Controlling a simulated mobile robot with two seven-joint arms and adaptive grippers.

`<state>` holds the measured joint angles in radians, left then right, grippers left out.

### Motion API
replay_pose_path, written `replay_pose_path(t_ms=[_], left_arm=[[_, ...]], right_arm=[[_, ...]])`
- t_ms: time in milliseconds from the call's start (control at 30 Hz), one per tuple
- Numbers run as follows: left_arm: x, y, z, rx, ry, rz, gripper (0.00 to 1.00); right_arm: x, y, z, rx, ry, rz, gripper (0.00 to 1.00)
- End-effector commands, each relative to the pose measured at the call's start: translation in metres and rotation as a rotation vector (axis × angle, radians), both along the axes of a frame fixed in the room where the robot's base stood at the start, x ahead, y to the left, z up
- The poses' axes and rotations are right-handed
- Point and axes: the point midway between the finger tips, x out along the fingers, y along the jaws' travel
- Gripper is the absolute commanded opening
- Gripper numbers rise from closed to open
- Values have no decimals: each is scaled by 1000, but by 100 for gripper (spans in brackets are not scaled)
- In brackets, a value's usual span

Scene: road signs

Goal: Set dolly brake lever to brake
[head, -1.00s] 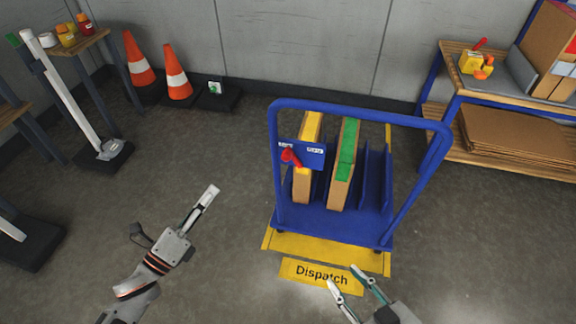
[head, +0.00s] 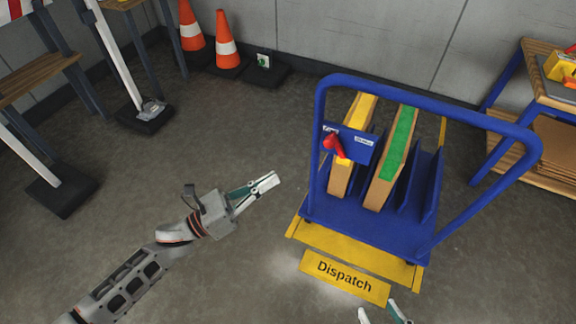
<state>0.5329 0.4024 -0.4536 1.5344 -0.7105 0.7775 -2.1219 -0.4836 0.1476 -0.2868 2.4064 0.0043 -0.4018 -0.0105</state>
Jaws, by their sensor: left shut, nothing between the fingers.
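The blue dolly (head: 432,93) stands on a yellow floor marking at the right of centre. A blue panel (head: 357,152) hangs on the left part of its handle frame, with two small white labels too small to read surely. The red brake lever (head: 334,146) is on this panel, its red end towards the left label. My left gripper (head: 272,182) is shut and empty, left of the panel and apart from the lever. My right gripper (head: 384,312) is at the bottom edge, partly cut off, its fingers apart and empty, in front of the Dispatch sign.
Two brown boards, one yellow-edged (head: 360,107) and one green-edged (head: 396,140), stand in the dolly's rack. A yellow Dispatch sign (head: 345,277) lies before it. A workbench (head: 520,120) is at the right, and cones (head: 229,52) stand at the back.

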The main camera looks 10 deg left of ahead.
Motion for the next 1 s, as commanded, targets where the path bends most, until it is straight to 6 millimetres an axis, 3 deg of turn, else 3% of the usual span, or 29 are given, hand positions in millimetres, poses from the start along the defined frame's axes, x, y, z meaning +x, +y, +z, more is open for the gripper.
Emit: replay_pose_path(t_ms=[600, 1000], left_arm=[[65, -86, 27, -2, 0, -1, 0], [77, -101, 31, -1, 1, 0, 0]], right_arm=[[-2, -1, -3, -2, 5, -1, 34], [-1, 1, 0, 4, 0, -1, 34]])
